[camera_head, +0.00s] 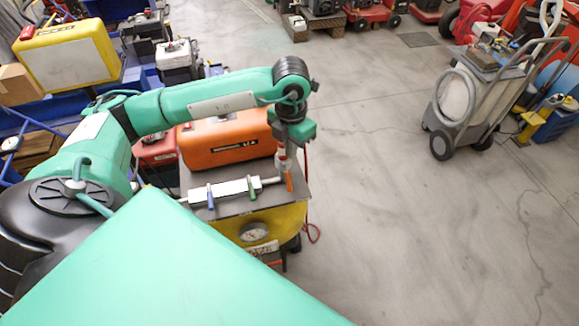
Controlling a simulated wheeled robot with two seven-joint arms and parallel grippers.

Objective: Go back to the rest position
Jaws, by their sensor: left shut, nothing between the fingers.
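My left arm reaches in from the left, bends at the elbow above the orange case, and points its wrist down. My left gripper (284,163) is at the right end of the silver valve bar (226,189), just above the orange lever (289,182). It looks shut and empty; whether it touches the lever I cannot tell. The bar also bears a blue lever (210,197) and a green lever (252,188). It sits on the grey top of a yellow cart (288,219) with a round gauge (253,232). My right gripper is not in view.
An orange case (228,141) stands close behind the bar, below my forearm. A yellow case (68,54) and engines (178,57) stand at the upper left. A wheeled grey cart (465,104) stands at the right. The concrete floor (400,230) right of the yellow cart is clear.

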